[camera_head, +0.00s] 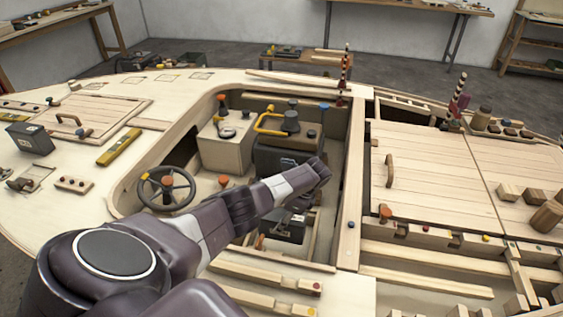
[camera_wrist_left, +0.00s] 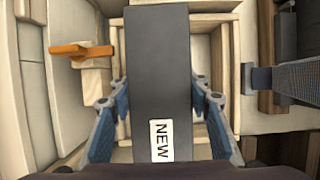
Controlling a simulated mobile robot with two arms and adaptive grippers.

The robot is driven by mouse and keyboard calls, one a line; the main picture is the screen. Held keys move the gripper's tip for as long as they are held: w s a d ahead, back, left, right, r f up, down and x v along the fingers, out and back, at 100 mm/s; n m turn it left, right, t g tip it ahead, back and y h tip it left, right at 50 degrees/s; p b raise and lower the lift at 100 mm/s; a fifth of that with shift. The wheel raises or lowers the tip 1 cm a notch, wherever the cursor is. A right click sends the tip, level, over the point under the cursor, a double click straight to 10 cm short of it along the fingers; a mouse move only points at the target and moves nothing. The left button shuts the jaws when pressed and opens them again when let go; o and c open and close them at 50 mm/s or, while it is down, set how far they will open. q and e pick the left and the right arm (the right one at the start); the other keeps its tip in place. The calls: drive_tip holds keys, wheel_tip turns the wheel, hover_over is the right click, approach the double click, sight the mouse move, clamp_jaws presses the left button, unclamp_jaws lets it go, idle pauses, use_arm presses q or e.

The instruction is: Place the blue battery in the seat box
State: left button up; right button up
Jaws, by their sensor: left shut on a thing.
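My left gripper (camera_head: 298,200) reaches down into the cockpit. In the left wrist view its two blue-grey fingers (camera_wrist_left: 160,115) are shut on a dark block-shaped battery (camera_wrist_left: 158,65) with a white NEW label; its colour reads as dark grey rather than blue. The held battery also shows in the head view (camera_head: 284,230), below the gripper. An open, light wooden box (camera_wrist_left: 229,70), which looks like the seat box, lies behind the battery in the left wrist view. The battery hides much of its opening, and I cannot tell whether they touch. My right gripper is not in view.
An orange-topped knob (camera_wrist_left: 82,50) stands beside the box. A steering wheel (camera_head: 167,188) is at the cockpit's left, a yellow handrail (camera_head: 268,122) at its far side. A wooden beam (camera_head: 350,190) borders the right. Another dark labelled block (camera_head: 30,138) sits on the left deck.

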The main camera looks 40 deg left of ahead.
sight(282, 232)
use_arm(q)
wheel_tip(282, 232, down, 4)
drive_tip(key=shift+w+r+b, duration=0.1)
drive_tip(key=shift+b, duration=0.5)
wheel_tip(282, 232, down, 4)
drive_tip(key=shift+r+b, duration=0.2)
drive_tip(key=shift+b, duration=0.95)
drive_tip(key=o, duration=1.7)
drive_tip(key=shift+c, duration=0.2)
